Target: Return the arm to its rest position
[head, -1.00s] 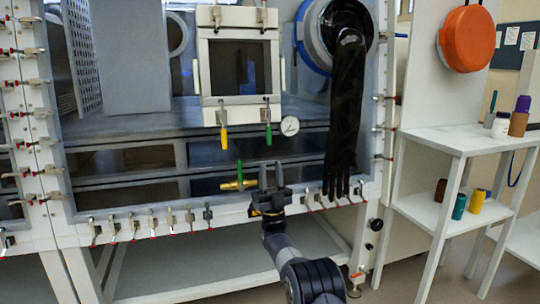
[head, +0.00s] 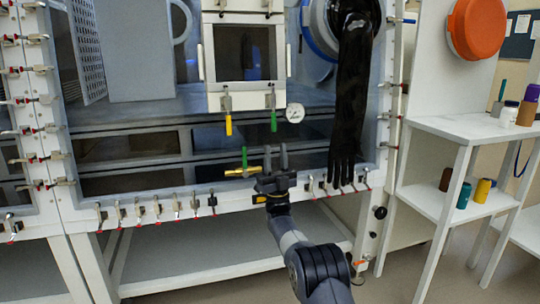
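My gripper (head: 276,156) is in front of the lower part of the glovebox front, near the middle of the head view. Its two fingers point up and stand apart, with nothing visible between them. My arm (head: 300,245) reaches up to it from the bottom of the picture. A brass valve with a green handle (head: 244,160) is just left of the fingers; I cannot tell whether they touch it.
The glovebox frame (head: 150,207) carries a row of clamps along its lower edge. A black glove (head: 350,110) hangs to the right of my gripper. A small white door (head: 245,100) is above. A white shelf unit (head: 465,127) with several bottles stands at right.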

